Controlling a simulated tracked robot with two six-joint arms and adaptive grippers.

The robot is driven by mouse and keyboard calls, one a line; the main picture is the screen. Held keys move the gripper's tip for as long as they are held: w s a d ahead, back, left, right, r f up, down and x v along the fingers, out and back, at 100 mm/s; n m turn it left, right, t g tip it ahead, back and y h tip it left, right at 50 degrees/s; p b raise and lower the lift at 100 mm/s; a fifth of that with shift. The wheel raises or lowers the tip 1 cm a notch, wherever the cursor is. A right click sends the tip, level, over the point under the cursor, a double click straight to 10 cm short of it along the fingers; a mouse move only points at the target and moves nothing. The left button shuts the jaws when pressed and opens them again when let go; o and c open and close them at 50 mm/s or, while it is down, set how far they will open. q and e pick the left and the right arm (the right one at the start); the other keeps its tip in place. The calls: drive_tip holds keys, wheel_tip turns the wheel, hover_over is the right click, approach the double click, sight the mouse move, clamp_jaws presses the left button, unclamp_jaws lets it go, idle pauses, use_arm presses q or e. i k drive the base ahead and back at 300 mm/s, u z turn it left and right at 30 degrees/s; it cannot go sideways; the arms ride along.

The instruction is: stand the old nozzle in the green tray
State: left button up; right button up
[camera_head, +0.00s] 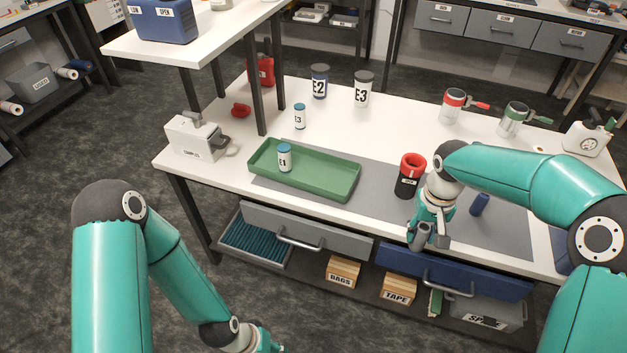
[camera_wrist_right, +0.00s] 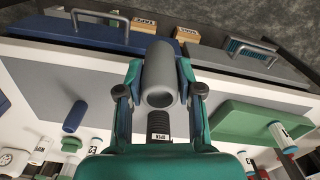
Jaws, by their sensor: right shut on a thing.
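The green tray (camera_head: 325,182) lies on the bench, left of the grey mat's middle. A small white bottle labelled E1 with a blue cap (camera_head: 285,157) stands in its left part; the right part is bare. The tray also shows at the right of the right wrist view (camera_wrist_right: 240,122). My right gripper (camera_head: 428,235) is shut on a grey hollow cylinder, apparently the old nozzle (camera_wrist_right: 160,85), near the bench's front edge, right of the tray. The nozzle's open end shows in the wrist view. My left gripper (camera_head: 265,345) is low at the bottom edge, mostly cut off.
A black container with a red rim (camera_head: 409,178) stands just behind my right gripper. A blue cylinder (camera_head: 479,205) is on the mat to its right. A shelf post (camera_head: 252,95) rises behind the tray.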

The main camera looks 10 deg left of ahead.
sight(312, 172)
drive_tip(key=k, duration=1.05)
drive_tip(key=u, duration=0.6)
drive_tip(key=i, duration=2.4)
drive_tip(key=z, duration=0.55)
